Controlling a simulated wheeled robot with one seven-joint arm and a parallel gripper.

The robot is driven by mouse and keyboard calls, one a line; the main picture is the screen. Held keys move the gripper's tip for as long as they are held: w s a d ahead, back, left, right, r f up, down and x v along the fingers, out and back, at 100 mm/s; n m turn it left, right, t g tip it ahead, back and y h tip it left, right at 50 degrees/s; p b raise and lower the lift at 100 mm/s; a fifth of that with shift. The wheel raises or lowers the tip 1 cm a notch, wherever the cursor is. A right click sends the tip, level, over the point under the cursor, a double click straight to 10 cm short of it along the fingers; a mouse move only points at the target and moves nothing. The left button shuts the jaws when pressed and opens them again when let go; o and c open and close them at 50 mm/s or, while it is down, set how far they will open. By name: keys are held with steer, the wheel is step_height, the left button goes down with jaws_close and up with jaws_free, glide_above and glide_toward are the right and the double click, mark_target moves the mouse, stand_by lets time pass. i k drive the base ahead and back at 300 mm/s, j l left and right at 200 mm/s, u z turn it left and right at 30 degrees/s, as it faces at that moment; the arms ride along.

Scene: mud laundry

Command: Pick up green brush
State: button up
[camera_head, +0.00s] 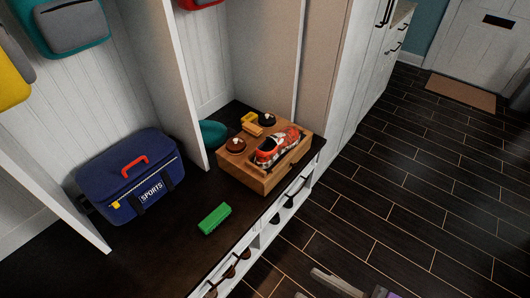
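A green oblong block (214,218), which looks like the green brush, lies on the dark bench top (165,255) near its front edge. It lies to the right of the blue bag and in front of the wooden box. I cannot make out bristles on it. Nothing touches it from above. I do not see my gripper in this view.
A blue sports bag (135,182) with a red handle stands on the bench. A wooden box (245,176) holds a red shoe (275,147) and small items. White dividers (176,75) bound the cubbies. Pale pieces (336,283) are cut off at the bottom edge. Open floor (415,195) lies right.

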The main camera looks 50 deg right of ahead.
mark_target(208, 224)
steer(key=i+j, duration=0.6)
steer(key=i, duration=0.25)
steer(key=l+z, duration=0.05)
